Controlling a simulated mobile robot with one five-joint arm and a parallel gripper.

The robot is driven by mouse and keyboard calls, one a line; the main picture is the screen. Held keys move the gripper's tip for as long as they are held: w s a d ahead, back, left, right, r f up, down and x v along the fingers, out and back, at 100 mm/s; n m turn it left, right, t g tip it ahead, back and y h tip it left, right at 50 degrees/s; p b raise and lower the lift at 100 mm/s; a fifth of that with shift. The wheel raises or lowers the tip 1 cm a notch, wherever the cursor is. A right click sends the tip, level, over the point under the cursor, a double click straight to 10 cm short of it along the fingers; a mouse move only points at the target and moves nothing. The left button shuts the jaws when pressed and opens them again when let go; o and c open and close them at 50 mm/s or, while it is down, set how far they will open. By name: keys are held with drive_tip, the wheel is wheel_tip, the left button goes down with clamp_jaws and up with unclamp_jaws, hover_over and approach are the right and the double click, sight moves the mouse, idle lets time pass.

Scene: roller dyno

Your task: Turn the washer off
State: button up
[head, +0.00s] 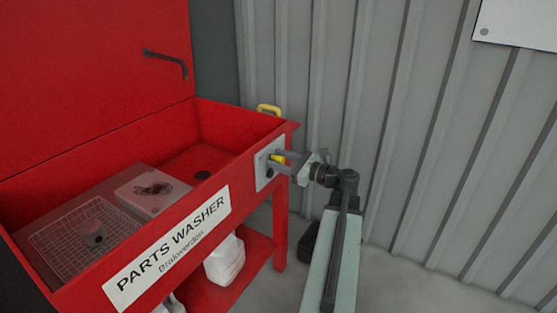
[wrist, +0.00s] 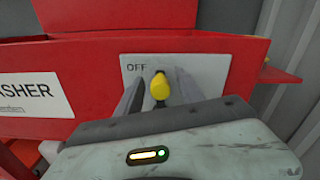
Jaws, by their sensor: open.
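The red parts washer (head: 205,215) stands at the left in the head view, with a grey switch plate (head: 262,178) on its front near the right end. In the wrist view the plate (wrist: 205,65) carries the word OFF at its upper left. A yellow switch handle (wrist: 160,87) stands out from the plate, roughly upright, right of that word. The handle also shows in the head view (head: 277,159). My gripper (wrist: 157,84) is open, one finger on each side of the handle. I cannot tell whether either finger touches it.
A black spout (head: 168,58) hangs over the basin, which holds a wire basket (head: 75,240) and a grey block with a dark part. White jugs (head: 225,260) stand below. A corrugated wall is behind.

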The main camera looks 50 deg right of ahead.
drive_tip(key=s, duration=0.5)
drive_tip(key=s+d, duration=0.1)
drive_tip(key=s, duration=0.1)
drive_tip(key=shift+s+d, duration=0.1)
drive_tip(key=shift+s, duration=0.1)
